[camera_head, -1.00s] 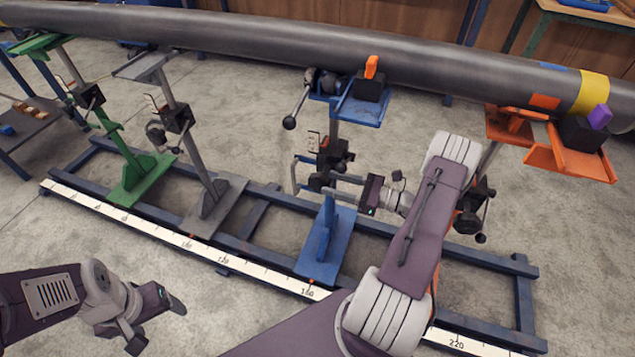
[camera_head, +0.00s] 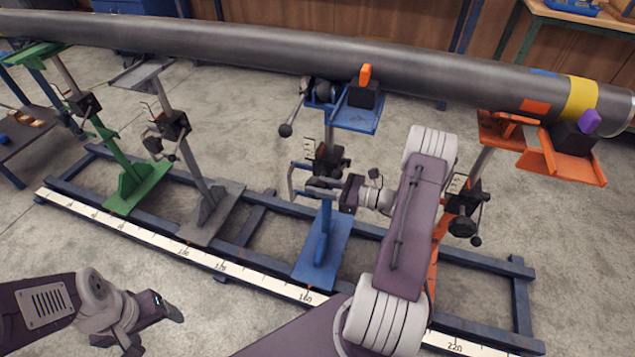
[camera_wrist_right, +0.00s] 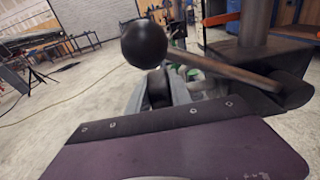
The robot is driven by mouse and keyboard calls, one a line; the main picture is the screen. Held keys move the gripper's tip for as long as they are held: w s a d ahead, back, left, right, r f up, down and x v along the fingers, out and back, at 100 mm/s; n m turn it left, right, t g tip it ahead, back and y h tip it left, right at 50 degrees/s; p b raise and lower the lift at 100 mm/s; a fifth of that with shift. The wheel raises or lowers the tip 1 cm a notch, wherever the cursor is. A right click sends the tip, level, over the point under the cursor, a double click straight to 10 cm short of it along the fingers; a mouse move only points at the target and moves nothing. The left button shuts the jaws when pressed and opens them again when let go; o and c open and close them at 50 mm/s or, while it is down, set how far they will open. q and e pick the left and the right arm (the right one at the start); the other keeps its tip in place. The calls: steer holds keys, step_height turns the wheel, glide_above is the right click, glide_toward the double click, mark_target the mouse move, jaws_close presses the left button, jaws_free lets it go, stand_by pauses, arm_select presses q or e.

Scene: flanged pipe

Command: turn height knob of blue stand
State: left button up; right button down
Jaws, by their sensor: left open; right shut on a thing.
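The blue stand (camera_head: 322,249) stands upright on the rail frame, its blue top plate (camera_head: 357,119) under the pipe. Its black height mechanism (camera_head: 328,160) sits on the post, partly hidden by my right gripper (camera_head: 312,186). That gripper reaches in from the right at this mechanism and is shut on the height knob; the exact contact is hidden. In the right wrist view a black ball (camera_wrist_right: 145,43) on a rod (camera_wrist_right: 222,68) lies close in front of the jaws. My left gripper (camera_head: 150,326) is open and empty at the lower left, away from the stands.
The long grey pipe (camera_head: 230,48) crosses above the stands. Green (camera_head: 134,188), grey (camera_head: 210,213) and orange (camera_head: 540,150) stands share the rail frame; the orange one is close behind my right arm. A ball-ended lever (camera_head: 286,130) juts left from the blue stand's top.

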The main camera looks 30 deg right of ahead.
mark_target(325, 186)
steer(key=shift+w+a+r+g+h+p, duration=0.1)
steer(key=shift+r+g+h+p, duration=0.3)
steer(key=shift+g+p, duration=0.55)
steer(key=shift+f+p, duration=0.2)
steer(key=shift+p, duration=0.15)
steer(key=shift+f, duration=0.2)
steer(key=c, duration=1.2)
jaws_free()
arm_select(q)
step_height(325, 186, up, 4)
arm_select(e)
steer(key=shift+o, duration=0.2)
steer(key=p+v, duration=0.2)
steer(key=v, duration=0.6)
steer(key=shift+r, duration=0.15)
arm_select(q)
step_height(325, 186, up, 2)
steer(key=shift+r, duration=0.1)
arm_select(e)
steer(key=shift+s+d, duration=0.3)
steer(key=shift+s, duration=0.15)
